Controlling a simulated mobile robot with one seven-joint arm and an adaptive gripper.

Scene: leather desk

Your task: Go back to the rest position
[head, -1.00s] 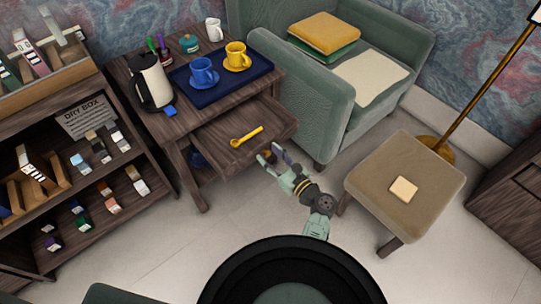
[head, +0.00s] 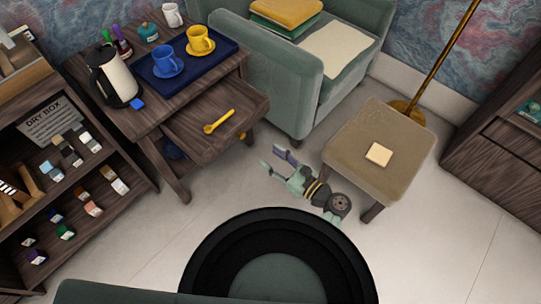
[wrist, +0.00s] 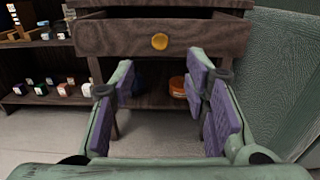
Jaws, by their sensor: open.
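My gripper (head: 276,160) is open and empty in the head view. It is over the floor, in front of and apart from the open drawer (head: 190,135) of the dark wooden side table. A yellow spoon (head: 219,121) lies in that drawer. In the wrist view my gripper (wrist: 165,105) shows its purple finger pads spread wide with nothing between them.
A stool (head: 400,140) with a pale square block (head: 379,154) stands close to the right of my arm. A green armchair (head: 270,80) is behind. The side table carries a blue tray (head: 215,62) with cups and a kettle (head: 113,74). A shelf (head: 110,150) stands left.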

